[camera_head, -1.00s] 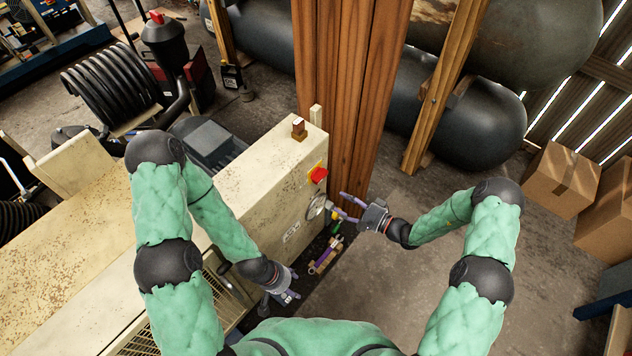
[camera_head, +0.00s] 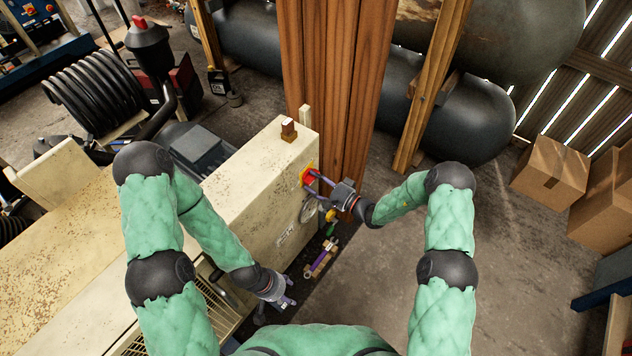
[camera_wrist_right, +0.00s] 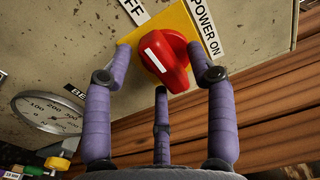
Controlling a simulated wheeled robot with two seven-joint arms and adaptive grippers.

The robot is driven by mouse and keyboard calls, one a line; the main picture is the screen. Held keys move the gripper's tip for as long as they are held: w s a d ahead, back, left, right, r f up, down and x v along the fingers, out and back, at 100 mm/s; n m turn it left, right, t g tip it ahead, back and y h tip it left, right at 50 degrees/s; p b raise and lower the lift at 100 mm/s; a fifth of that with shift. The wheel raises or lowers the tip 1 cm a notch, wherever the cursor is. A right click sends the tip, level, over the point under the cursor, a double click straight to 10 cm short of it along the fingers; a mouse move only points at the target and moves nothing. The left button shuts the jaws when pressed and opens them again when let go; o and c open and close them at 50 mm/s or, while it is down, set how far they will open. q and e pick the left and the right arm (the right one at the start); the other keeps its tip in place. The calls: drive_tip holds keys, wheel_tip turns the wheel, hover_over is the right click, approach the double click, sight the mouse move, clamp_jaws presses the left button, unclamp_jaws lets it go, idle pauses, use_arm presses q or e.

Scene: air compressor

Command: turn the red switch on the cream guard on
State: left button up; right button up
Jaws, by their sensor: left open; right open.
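The red switch (camera_wrist_right: 164,58) is a rotary knob with a white mark, on a yellow plate (camera_wrist_right: 187,18) with labels that end in "FF" and read "POWER ON". It also shows in the head view (camera_head: 309,177), on the end face of the cream guard (camera_head: 262,187). My right gripper (camera_head: 318,183) is open at the switch; in the wrist view its purple fingers (camera_wrist_right: 160,75) stand on either side of the knob, with a third finger below. I cannot tell whether they touch it. My left gripper (camera_head: 289,304) is open and empty, low beside the guard.
A round gauge (camera_wrist_right: 48,112) sits beside the switch, with a yellow-knobbed fitting (camera_wrist_right: 57,163) below it. A wooden post (camera_head: 335,90) stands just behind the guard's end. Cardboard boxes (camera_head: 550,175) stand at the right. The floor between is clear.

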clamp_jaws()
drive_tip(key=shift+m, duration=0.3)
drive_tip(key=m, duration=0.4)
drive_tip(key=m+p, duration=0.1)
drive_tip(key=m, duration=0.3)
drive_tip(key=shift+s+a+r, duration=0.15)
drive_tip(key=shift+a, duration=0.05)
drive_tip(key=m, duration=0.4)
drive_tip(key=shift+m+p, duration=0.35)
drive_tip(key=shift+m, duration=0.05)
drive_tip(key=shift+s+r+m, duration=0.1)
drive_tip(key=shift+m, duration=2.2)
